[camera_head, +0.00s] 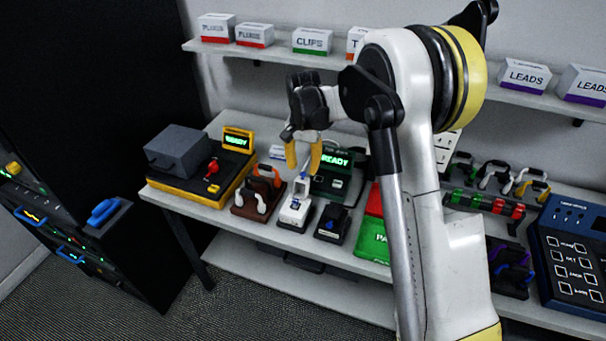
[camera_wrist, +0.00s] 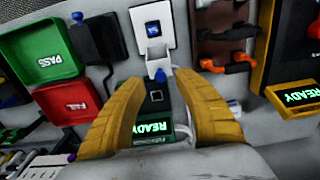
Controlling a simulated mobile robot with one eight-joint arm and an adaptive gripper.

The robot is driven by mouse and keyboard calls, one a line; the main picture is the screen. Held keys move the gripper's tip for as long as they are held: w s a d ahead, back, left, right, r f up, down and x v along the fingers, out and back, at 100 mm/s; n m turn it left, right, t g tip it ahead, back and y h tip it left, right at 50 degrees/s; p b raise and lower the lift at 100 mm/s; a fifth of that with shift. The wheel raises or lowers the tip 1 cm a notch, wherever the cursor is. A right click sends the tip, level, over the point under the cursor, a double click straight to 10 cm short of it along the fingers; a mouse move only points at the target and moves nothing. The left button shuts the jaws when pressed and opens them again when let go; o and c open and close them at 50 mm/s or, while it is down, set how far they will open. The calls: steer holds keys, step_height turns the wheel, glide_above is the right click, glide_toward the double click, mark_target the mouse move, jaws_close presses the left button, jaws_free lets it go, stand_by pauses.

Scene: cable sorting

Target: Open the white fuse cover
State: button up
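The white fuse unit (camera_head: 295,211) sits on the bench, a small white block with a blue mark on its front. Its white cover (camera_head: 301,184) stands up at the rear of the unit, raised rather than flat. In the wrist view the unit (camera_wrist: 153,24) is top centre, and the cover (camera_wrist: 158,62) projects from it towards my gripper. My gripper (camera_head: 303,168) is above and just behind the cover. Its yellow fingers are apart, and the wrist view shows nothing held in my gripper (camera_wrist: 158,78). Whether a fingertip touches the cover is unclear.
A green READY tester (camera_head: 333,181) stands close behind. A brown cable rack (camera_head: 250,207) is on the left and a black unit (camera_head: 332,223) on the right. Further right are green PASS (camera_head: 371,240) and red bins. A shelf with boxes (camera_head: 312,41) runs above.

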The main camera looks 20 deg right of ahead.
steer(key=shift+f, duration=1.25)
steer(key=shift+w, duration=0.1)
jaws_close()
steer(key=shift+s+a+r+t+h+b, duration=0.15)
steer(key=shift+s+a+t+h+b, duration=0.2)
steer(key=shift+s+t, duration=0.2)
steer(key=shift+s+a+r+t+h+b, duration=0.2)
steer(key=shift+s+a+t+h, duration=0.1)
steer(key=shift+s+t+h, duration=0.2)
steer(key=shift+s+a+r, duration=0.1)
steer(key=shift+s+a, duration=0.2)
steer(key=shift+s, duration=0.05)
